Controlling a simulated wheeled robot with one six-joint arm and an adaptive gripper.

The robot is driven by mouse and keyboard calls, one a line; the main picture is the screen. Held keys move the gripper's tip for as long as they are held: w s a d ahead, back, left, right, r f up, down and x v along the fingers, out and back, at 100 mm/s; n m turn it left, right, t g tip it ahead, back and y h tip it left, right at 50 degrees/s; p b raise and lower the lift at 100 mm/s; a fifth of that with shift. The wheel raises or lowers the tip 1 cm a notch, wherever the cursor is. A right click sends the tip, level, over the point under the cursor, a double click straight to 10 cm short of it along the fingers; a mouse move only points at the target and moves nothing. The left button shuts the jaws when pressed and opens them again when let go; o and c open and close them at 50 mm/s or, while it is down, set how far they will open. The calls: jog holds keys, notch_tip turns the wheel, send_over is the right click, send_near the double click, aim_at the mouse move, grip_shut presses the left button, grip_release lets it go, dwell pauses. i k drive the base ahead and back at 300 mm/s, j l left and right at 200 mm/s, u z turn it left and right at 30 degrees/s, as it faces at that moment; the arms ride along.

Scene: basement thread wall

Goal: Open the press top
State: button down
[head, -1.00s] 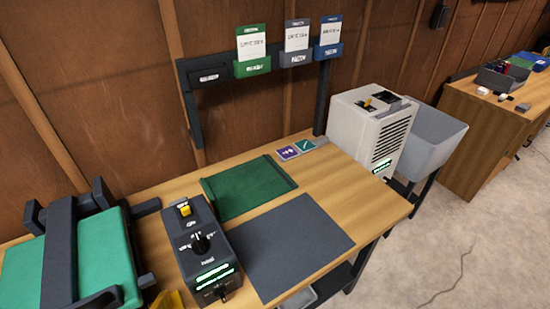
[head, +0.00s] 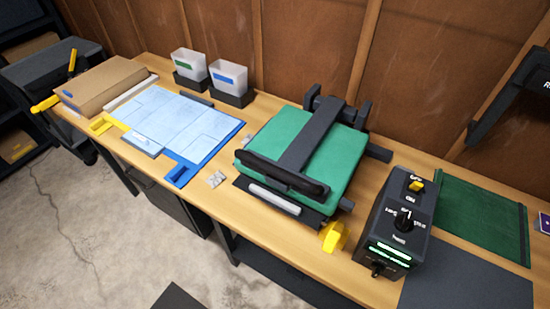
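The press stands on the wooden bench in the middle of the head view. Its green press top (head: 316,150) lies flat and looks lowered, with a dark arm across it. A dark bar handle (head: 283,174) runs along its front edge. Below the handle are a light grey strip (head: 274,200) and the dark press base (head: 325,222). A yellow knob (head: 333,237) sits at the press's front right corner. My gripper is not in view.
A black control box (head: 398,222) with a yellow switch and lit green displays stands right of the press. Left are a blue-and-yellow board with pale sheets (head: 175,122), two bins (head: 228,77) and a cardboard box (head: 108,82). Concrete floor (head: 110,240) is open in front.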

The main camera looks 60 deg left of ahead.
aim_at(311, 159)
jog(key=i+l+u, duration=0.1)
jog(key=u, duration=1.3)
jog(key=j+z, duration=0.45)
jog(key=j, duration=0.6)
jog(key=k, duration=0.05)
